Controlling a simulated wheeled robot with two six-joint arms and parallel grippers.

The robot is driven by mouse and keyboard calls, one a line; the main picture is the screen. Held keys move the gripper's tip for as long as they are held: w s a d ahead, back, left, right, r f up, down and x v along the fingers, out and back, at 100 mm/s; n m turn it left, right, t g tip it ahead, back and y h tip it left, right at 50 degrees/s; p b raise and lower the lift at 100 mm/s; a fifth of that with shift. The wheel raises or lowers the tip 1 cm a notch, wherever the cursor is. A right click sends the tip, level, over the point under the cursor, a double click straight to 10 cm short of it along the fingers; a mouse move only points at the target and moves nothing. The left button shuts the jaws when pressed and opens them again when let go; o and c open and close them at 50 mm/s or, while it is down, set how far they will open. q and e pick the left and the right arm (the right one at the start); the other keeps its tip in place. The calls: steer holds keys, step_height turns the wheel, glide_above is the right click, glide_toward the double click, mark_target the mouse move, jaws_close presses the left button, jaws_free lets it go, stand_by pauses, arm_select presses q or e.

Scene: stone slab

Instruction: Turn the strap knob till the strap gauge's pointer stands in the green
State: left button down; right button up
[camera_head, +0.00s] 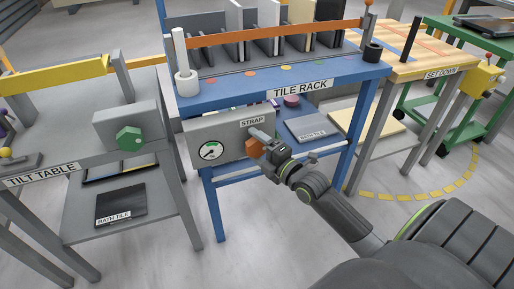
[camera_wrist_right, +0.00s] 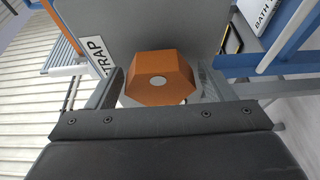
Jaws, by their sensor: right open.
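The orange faceted strap knob (camera_head: 254,149) is on the front of the grey STRAP box (camera_head: 232,126) under the tile rack. The strap gauge (camera_head: 210,151) is a white round dial on the same box, left of the knob, with a green patch; its pointer is too small to read surely. My right gripper (camera_head: 263,143) is open at the knob. In the right wrist view the knob (camera_wrist_right: 160,80) lies between the two spread fingers (camera_wrist_right: 160,86); I cannot tell whether they touch it. My left gripper is not in view.
The blue tile rack (camera_head: 345,80) stands above, with upright tiles and an orange bar (camera_head: 270,34). A tilt table with a green knob (camera_head: 129,139) is at left. A wooden SET DOWN table (camera_head: 415,72) is at right. A shelf with a grey bath tile (camera_head: 312,129) lies beside my right gripper.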

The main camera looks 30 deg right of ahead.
steer(key=c, duration=0.9)
steer(key=shift+c, duration=0.3)
steer(key=shift+f, duration=0.1)
